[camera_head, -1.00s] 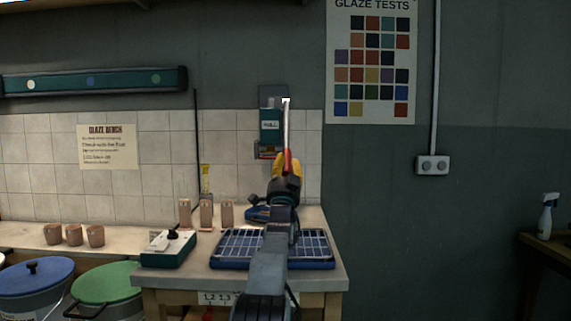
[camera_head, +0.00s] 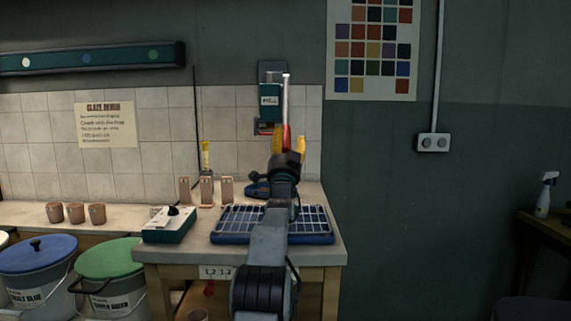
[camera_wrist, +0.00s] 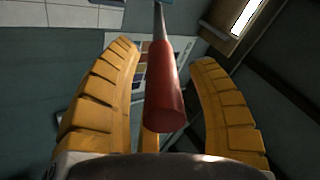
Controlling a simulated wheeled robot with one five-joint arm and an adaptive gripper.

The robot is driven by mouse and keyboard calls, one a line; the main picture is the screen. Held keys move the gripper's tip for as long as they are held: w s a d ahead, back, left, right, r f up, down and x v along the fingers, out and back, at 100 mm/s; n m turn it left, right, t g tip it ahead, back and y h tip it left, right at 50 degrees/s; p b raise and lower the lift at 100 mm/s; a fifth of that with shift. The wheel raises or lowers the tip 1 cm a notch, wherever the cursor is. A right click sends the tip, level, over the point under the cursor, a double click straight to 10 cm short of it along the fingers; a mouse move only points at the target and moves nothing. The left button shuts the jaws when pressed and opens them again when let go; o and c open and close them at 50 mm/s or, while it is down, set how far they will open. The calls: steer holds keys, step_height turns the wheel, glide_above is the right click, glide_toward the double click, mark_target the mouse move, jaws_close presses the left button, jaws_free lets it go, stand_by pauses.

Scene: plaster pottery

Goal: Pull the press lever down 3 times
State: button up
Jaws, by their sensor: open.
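The press lever is a pale metal rod with a red grip (camera_head: 286,135), hanging down in front of a teal box (camera_head: 270,96) marked PULL on the wall. In the wrist view, the red grip (camera_wrist: 165,95) lies between the open fingers of my gripper (camera_wrist: 166,55). Gaps show between the grip and both fingers there. The lower part of the lever is partly hidden by the gripper in the head view.
A bench (camera_head: 335,225) below the arm carries a blue gridded tray (camera_head: 240,238), a teal-and-white box (camera_head: 169,225) and several small tan pieces. Lidded buckets (camera_head: 112,257) stand at the left. A glaze chart (camera_head: 373,50) and an outlet (camera_head: 433,143) are on the wall to the right.

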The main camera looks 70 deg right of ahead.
steer(key=v, duration=1.1)
steer(key=shift+a, duration=0.15)
steer(key=shift+o, duration=0.2)
steer(key=shift+s+f, duration=0.1)
steer(key=shift+f, duration=0.1)
